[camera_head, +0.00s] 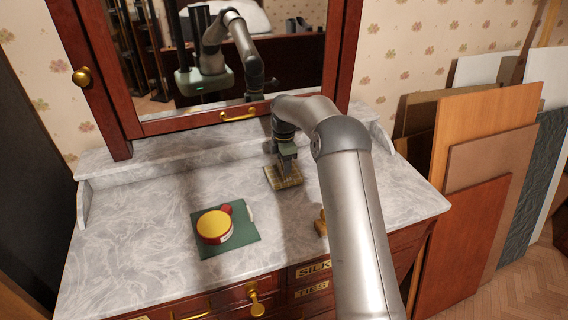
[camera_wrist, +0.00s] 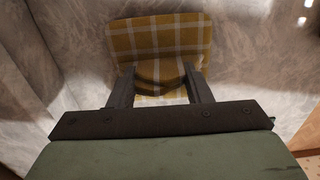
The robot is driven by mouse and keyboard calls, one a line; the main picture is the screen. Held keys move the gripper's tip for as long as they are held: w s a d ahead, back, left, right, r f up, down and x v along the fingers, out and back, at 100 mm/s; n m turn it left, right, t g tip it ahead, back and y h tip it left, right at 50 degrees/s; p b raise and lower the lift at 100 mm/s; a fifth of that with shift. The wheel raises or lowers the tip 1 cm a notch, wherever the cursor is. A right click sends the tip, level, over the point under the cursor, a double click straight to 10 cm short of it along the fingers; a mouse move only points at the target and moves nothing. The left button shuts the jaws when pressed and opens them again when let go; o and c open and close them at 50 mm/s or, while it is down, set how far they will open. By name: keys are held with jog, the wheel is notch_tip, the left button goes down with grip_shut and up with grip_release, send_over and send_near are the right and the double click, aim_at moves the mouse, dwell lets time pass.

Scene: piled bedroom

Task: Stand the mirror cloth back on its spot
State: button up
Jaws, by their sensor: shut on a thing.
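The mirror cloth (camera_head: 284,177) is a yellow-brown plaid piece with pale lines. It is at the back middle of the marble dresser top (camera_head: 140,235), below the mirror. My gripper (camera_head: 287,156) points down at it and is shut on it. In the wrist view the cloth (camera_wrist: 160,38) spreads beyond the fingers, and a folded part of it sits between the two fingertips of my gripper (camera_wrist: 159,84). I cannot tell whether its underside touches the marble.
A brass piece (camera_head: 320,224) is at the front edge, partly behind my arm. The mirror (camera_head: 150,60) rises behind. Boards (camera_head: 465,240) lean at the right.

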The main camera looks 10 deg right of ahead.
jog(key=shift+f, duration=0.55)
jog(key=o, duration=1.3)
jog(key=shift+r, duration=0.15)
jog(key=shift+r+p, duration=2.45)
jog(key=shift+r, duration=1.45)
